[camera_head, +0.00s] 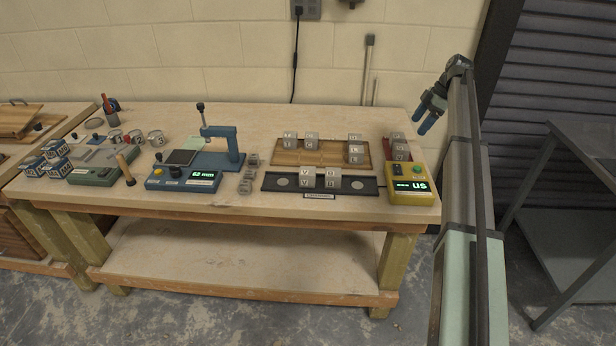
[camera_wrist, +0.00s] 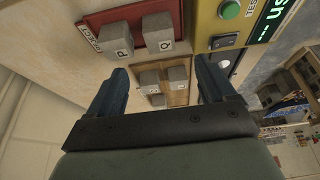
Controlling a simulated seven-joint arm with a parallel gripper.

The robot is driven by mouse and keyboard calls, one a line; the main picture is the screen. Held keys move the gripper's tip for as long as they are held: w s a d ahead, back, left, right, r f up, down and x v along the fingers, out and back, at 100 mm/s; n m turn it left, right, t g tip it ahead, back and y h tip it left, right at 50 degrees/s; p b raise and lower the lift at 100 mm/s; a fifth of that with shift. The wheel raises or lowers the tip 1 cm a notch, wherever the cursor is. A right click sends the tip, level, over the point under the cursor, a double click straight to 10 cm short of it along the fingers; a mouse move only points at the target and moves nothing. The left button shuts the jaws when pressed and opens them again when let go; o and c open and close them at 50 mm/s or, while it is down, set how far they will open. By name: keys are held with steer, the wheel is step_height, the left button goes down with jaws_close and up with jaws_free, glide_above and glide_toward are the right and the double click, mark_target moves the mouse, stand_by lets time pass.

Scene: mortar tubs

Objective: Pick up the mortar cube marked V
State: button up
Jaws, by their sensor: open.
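The grey mortar cube marked V (camera_head: 308,178) sits on the black tray (camera_head: 350,186) near the bench's front edge. A similar cube (camera_head: 331,178), its letter hard to read, stands close on its right. My gripper (camera_head: 424,116) is raised beyond the bench's right end, far to the right of the V cube, with its blue fingers apart and nothing between them. In the wrist view the open fingers (camera_wrist: 160,80) show above the bench's right side. I cannot pick out the V cube in the wrist view.
A wooden tray (camera_head: 285,157) with several cubes lies behind the black tray. A yellow tester (camera_head: 408,188) stands at its right. A red tray (camera_wrist: 101,19) holds two cubes.

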stand_by(0.6)
step_height(320, 180, up, 2)
steer(key=n, duration=0.4)
glide_above(308, 171)
steer(key=w+d, duration=0.2)
steer(key=d, duration=0.3)
steer(key=shift+s+m, duration=0.65)
steer(key=shift+m, duration=1.35)
steer(key=x, duration=0.9)
steer(key=shift+d+f, duration=0.1)
steer(key=shift+s+x, duration=0.2)
steer(key=shift+x, duration=1.1)
steer(key=shift+s+x, duration=0.15)
steer(key=shift+x, duration=1.2)
